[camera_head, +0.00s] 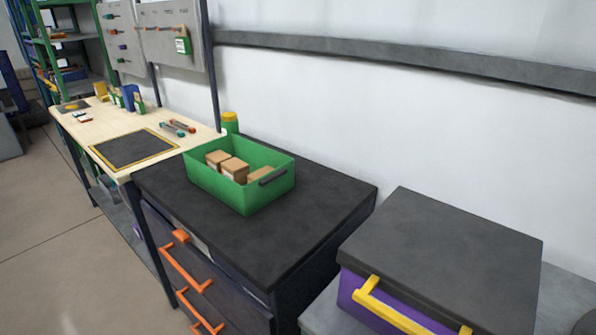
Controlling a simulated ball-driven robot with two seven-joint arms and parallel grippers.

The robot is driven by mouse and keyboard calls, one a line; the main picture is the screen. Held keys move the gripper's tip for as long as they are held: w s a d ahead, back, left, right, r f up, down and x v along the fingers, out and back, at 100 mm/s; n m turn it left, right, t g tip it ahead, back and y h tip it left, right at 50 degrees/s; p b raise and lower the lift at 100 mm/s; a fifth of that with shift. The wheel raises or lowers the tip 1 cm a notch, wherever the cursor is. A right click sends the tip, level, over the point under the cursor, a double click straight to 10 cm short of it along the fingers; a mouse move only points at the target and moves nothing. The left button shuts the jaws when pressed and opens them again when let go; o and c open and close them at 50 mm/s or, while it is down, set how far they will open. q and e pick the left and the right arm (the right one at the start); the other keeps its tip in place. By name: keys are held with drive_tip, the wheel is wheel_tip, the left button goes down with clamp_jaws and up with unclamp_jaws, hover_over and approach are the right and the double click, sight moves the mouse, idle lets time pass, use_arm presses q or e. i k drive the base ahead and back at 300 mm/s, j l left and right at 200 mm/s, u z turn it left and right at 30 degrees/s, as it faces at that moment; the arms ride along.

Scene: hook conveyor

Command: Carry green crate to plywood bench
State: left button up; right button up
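The green crate (222,189) stands upright on the dark top of a drawer cabinet (315,205). It holds a few small brown boxes (234,168) and has a dark handle on its right end. The plywood bench (78,133) is at the left, beyond the cabinet, with a light wood top and a dark mat (133,150) edged in yellow. Neither of my grippers shows in the head view, and nothing is touching the crate.
The cabinet front has orange handles (186,268). A purple box (352,289) with a dark lid and yellow handle stands at the right. Screwdriver-like tools (178,127), a blue item (130,97) and a yellow-lidded green container (230,122) are near the wall. Floor is clear at left.

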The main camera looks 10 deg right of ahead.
sight(132, 147)
drive_tip(key=i+j+z, duration=0.1)
drive_tip(key=j+z, duration=0.35)
drive_tip(key=i+j+z, duration=0.1)
drive_tip(key=j+z, duration=0.15)
drive_tip(key=z, duration=0.2)
drive_tip(key=j+z, duration=0.45)
drive_tip(key=k+l, duration=0.05)
